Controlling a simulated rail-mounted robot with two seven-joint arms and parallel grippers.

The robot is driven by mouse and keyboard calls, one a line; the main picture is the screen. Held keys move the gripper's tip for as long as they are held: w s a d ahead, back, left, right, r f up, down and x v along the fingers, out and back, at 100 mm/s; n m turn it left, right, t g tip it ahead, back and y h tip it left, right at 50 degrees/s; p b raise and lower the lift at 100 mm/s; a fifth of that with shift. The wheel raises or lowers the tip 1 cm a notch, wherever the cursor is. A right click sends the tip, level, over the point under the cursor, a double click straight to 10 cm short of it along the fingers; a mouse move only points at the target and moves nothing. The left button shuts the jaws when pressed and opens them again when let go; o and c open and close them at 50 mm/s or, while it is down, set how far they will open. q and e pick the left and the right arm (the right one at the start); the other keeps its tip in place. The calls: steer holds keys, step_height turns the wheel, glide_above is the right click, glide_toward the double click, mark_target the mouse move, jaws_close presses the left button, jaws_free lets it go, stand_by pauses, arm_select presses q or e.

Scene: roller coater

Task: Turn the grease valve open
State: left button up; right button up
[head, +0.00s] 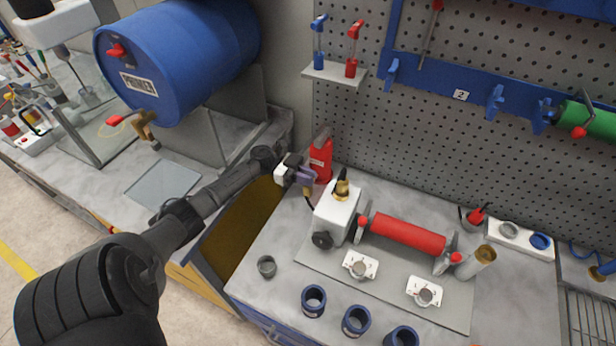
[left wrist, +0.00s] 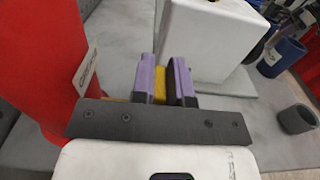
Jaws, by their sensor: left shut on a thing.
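My left gripper (head: 306,180) is between a red bottle-like container (head: 321,162) and a white block (head: 338,212). In the left wrist view, its purple fingers (left wrist: 162,82) are shut on a yellow piece (left wrist: 160,88). I cannot tell for sure whether this piece is the grease valve's handle, as the fingers hide most of it. The white block also shows just beyond the fingers in the left wrist view (left wrist: 205,45). It has a brass fitting (head: 342,188) on top and a black knob (head: 322,240) at its front. My right gripper is not in view.
A red roller (head: 408,234) lies right of the block on a grey plate. Several blue cups, including one (head: 314,300), stand along the front. A blue drum (head: 185,55) is at upper left, and a pegboard (head: 440,130) rises behind. The red container is close beside my gripper.

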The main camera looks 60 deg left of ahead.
arm_select(q)
steer(key=shift+t, duration=0.3)
jaws_close()
steer(key=n+t+y+p, duration=0.2)
steer(key=n+t+y, duration=0.1)
steer(key=shift+r, duration=0.1)
steer(key=n+t+y+p, duration=0.1)
steer(key=n+t+y, duration=0.2)
steer(key=n+y, duration=0.1)
steer(key=shift+y, duration=0.6)
steer(key=n+t+y+p, duration=0.1)
steer(key=n+y, duration=0.1)
steer(key=y, duration=0.2)
steer(key=shift+n, duration=0.3)
steer(key=n+y, duration=0.2)
steer(key=y, duration=0.1)
steer(key=n+y+p, duration=0.1)
steer(key=n+y, duration=0.1)
steer(key=y, duration=0.2)
steer(key=shift+n, duration=0.3)
steer(key=shift+n+g+y, duration=1.1)
steer(key=shift+n+y, duration=0.6)
steer(key=shift+y, duration=1.1)
steer(key=shift+n+g+y, duration=0.3)
